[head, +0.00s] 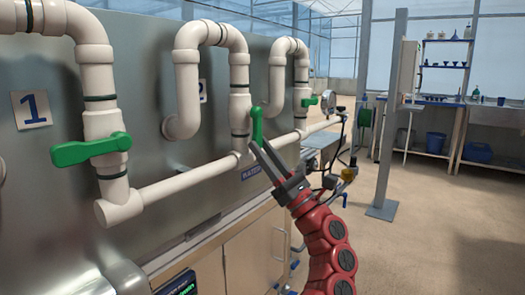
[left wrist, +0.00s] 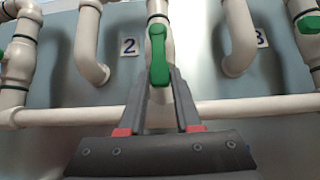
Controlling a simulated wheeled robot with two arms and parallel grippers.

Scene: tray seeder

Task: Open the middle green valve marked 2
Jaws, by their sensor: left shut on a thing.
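The middle green valve handle (head: 257,125) is on the white pipe beside the plate marked 2 (head: 203,91), which the pipe partly hides. The handle stands upright, roughly along its pipe. In the left wrist view the green handle (left wrist: 159,55) is in the centre, right of the 2 plate (left wrist: 129,47). My left gripper (head: 262,148) is shut on the handle's lower end, with one finger on each side in the left wrist view (left wrist: 160,82). My right gripper is not in view.
The green handle by plate 1 (head: 91,149) and the third green handle (head: 310,101) both lie crosswise to their pipes. A white horizontal pipe (head: 190,180) runs below the valves. A grey post (head: 394,110) stands to the right, with open floor around it.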

